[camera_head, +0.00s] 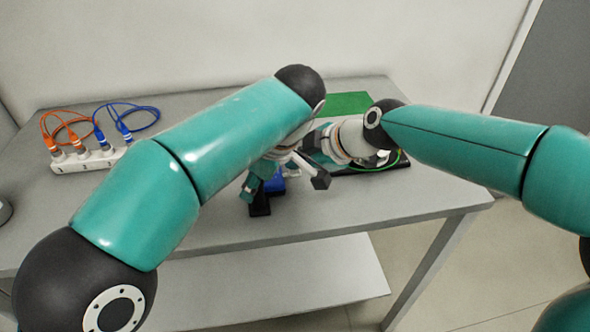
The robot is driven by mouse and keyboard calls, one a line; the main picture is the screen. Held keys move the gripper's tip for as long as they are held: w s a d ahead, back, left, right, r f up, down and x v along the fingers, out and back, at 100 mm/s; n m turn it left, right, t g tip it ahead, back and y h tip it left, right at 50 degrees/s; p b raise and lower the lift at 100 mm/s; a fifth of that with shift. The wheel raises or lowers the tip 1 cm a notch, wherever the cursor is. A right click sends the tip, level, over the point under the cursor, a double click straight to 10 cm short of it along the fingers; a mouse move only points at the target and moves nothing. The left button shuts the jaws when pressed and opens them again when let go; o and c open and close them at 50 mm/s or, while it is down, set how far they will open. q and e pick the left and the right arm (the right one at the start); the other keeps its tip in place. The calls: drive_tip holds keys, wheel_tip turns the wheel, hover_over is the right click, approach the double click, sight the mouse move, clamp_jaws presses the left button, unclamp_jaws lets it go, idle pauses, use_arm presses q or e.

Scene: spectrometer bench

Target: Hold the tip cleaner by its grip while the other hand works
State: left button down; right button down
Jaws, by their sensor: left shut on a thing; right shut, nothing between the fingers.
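My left gripper (263,188) is at the middle of the table, partly hidden by its own wrist, with its fingers pointing down. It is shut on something. A blue piece (276,184) with black parts beside it shows at its fingers; I cannot tell whether this is the tip cleaner. A grey bar with a dark end slants beside it, and I cannot tell what it belongs to. My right gripper (312,152) is shut and empty, reaching left from its wrist close to the left one. Its fingertips are largely hidden.
A white connector strip (88,160) with orange cables (68,127) and blue cables (128,116) stands at the left of the grey table (400,200). A green mat (345,104) and a dark item with a green cable lie behind my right wrist. The front right is clear.

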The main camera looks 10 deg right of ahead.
sight(297, 172)
drive_tip(key=shift+f, duration=0.95)
idle(0.6)
drive_tip(key=shift+r, duration=1.4)
drive_tip(key=shift+r, duration=0.1)
drive_tip(key=shift+r, duration=2.4)
use_arm(q)
drive_tip(key=c, duration=0.8)
unclamp_jaws()
drive_tip(key=shift+c, duration=0.2)
